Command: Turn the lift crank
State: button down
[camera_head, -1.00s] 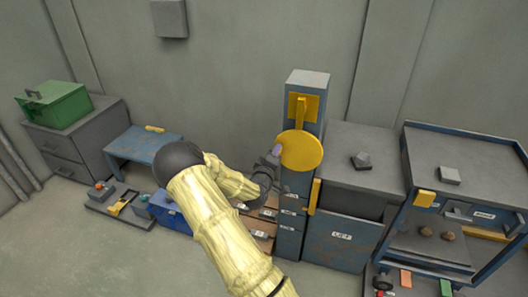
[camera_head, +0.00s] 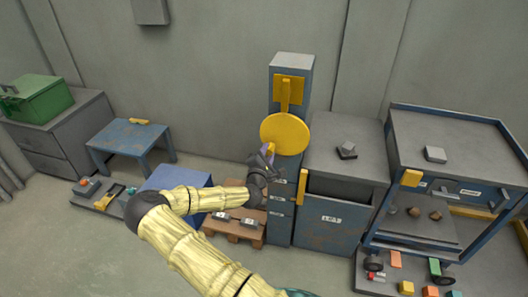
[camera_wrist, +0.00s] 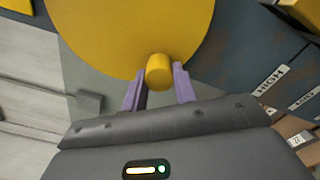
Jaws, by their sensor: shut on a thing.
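The lift crank is a round yellow disc (camera_head: 286,133) on the front of a tall blue-grey column (camera_head: 292,66). A short yellow peg handle (camera_wrist: 159,72) sticks out from the disc near its rim. My gripper (camera_head: 268,152) reaches the left lower edge of the disc. In the wrist view its two purple fingers (camera_wrist: 159,87) stand on either side of the peg and are shut on it. In the head view the peg is mostly hidden by the gripper.
The column bears labels such as HIGH (camera_wrist: 267,80). A grey-topped cabinet marked LIFT (camera_head: 333,220) stands right of the column, with a blue-framed cart (camera_head: 455,125) beyond. A wooden pallet (camera_head: 232,236) and a blue box (camera_head: 178,180) lie left and below.

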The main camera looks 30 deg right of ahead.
aim_at(283, 152)
jog(key=s+f+n, duration=0.1)
jog(key=n, duration=0.1)
jog(key=d+n, duration=0.1)
jog(key=shift+s+d+f+n+b, duration=0.15)
jog(key=shift+s+f+n+b, duration=0.2)
jog(key=shift+n+b, duration=0.05)
jog(key=shift+s+d+f+n, duration=0.1)
jog(key=shift+s+d+n, duration=0.4)
jog(key=shift+n, duration=0.55)
jog(key=shift+s+d+f+n, duration=0.1)
jog(key=shift+s+d+n, duration=0.4)
jog(key=shift+n, duration=0.55)
jog(key=c, duration=1.1)
grip_release()
jog(key=shift+a, duration=0.1)
jog(key=shift+a, duration=0.1)
